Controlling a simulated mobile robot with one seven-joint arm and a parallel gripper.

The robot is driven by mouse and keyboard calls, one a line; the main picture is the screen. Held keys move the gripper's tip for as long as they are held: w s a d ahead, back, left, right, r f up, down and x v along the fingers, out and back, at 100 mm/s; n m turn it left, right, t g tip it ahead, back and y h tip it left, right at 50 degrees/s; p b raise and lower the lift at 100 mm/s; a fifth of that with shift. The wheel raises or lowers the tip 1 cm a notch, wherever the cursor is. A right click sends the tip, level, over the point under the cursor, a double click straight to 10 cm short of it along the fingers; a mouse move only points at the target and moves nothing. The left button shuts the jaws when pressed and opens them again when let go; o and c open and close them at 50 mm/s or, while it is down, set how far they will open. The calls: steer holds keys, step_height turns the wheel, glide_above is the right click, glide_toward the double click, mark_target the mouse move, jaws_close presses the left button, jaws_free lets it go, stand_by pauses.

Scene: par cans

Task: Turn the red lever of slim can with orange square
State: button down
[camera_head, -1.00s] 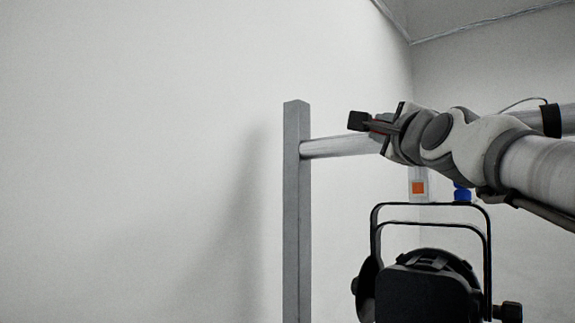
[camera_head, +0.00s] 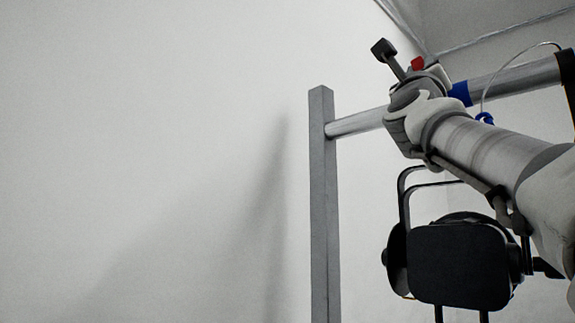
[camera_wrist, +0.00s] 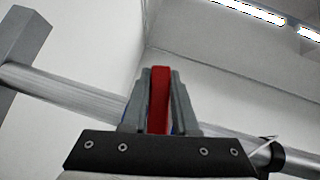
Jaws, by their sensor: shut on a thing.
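The red lever (camera_wrist: 160,98) stands upright between the two grey fingers of my gripper (camera_wrist: 159,102) in the wrist view, and the fingers are shut on it. The slim can (camera_head: 460,266) is a black lamp hanging in a black yoke below the pipe, partly behind my arm. Its orange square is not visible now.
The horizontal grey pipe (camera_head: 358,122) joins a square grey post (camera_head: 322,200) at the left. A dark clamp-like piece (camera_head: 384,50) sticks up beside my gripper. Blue bands (camera_head: 460,94) and a thin cable (camera_head: 500,72) are on the right. The left wall area is clear.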

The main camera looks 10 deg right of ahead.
steer(key=shift+s+d+m+g+h+b, duration=0.2)
steer(key=shift+m+g+h+b, duration=0.1)
steer(key=shift+m+g+h, duration=0.8)
steer(key=shift+s+d+m+g+h+b, duration=0.1)
steer(key=shift+s+m+g+h+b, duration=0.15)
steer(key=shift+m+g+h, duration=0.8)
steer(key=shift+r+m+t+y, duration=0.15)
steer(key=shift+m+t+y, duration=0.1)
steer(key=shift+m+t, duration=0.2)
steer(key=c, duration=0.7)
jaws_free()
steer(key=shift+s+a+f, duration=0.1)
steer(key=shift+f, duration=0.25)
steer(key=b+v, duration=0.6)
steer(key=v, duration=1)
steer(key=shift+s+a+f, duration=0.2)
steer(key=shift+f, duration=0.05)
